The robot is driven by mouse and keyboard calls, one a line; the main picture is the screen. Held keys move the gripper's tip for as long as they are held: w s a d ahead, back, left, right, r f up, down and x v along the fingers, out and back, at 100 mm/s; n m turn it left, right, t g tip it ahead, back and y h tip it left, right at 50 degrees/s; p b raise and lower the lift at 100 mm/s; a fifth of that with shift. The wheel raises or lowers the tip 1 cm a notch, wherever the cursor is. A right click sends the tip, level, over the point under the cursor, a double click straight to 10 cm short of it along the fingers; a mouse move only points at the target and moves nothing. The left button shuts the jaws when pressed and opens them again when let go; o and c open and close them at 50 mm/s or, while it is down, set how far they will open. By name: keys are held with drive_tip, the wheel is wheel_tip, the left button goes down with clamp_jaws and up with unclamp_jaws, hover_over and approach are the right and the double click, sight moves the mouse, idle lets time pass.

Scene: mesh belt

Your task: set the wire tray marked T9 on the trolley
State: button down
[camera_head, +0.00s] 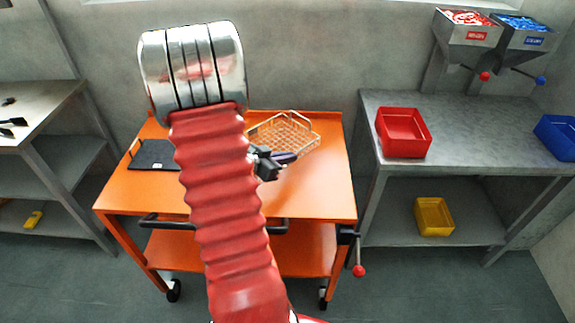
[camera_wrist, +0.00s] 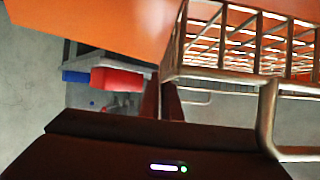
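The wire tray (camera_head: 290,135) is a pale metal mesh basket with raised wire handles. In the head view it shows over the back right of the orange trolley (camera_head: 315,195). I cannot tell whether it touches the top, and no T9 mark is readable. My gripper (camera_head: 283,158) is at the tray's front left side, partly hidden by my red arm. In the wrist view the tray's mesh wall (camera_wrist: 240,45) fills the upper right and a handle runs down beside my gripper's dark body. The dark fingers (camera_wrist: 163,98) are by the tray's corner; their grip is unclear.
A black pad (camera_head: 153,155) lies on the trolley's left. The right bench holds a red bin (camera_head: 403,133) and a blue bin (camera_head: 557,137), with a yellow bin (camera_head: 434,217) on its lower shelf. Another bench (camera_head: 45,100) stands left. The trolley's front right is clear.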

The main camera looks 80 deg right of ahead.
sight(288, 166)
drive_tip(key=shift+f, duration=1.8)
drive_tip(key=c, duration=2)
unclamp_jaws()
drive_tip(key=shift+f, duration=0.1)
drive_tip(key=v, duration=1.2)
drive_tip(key=shift+a, duration=0.1)
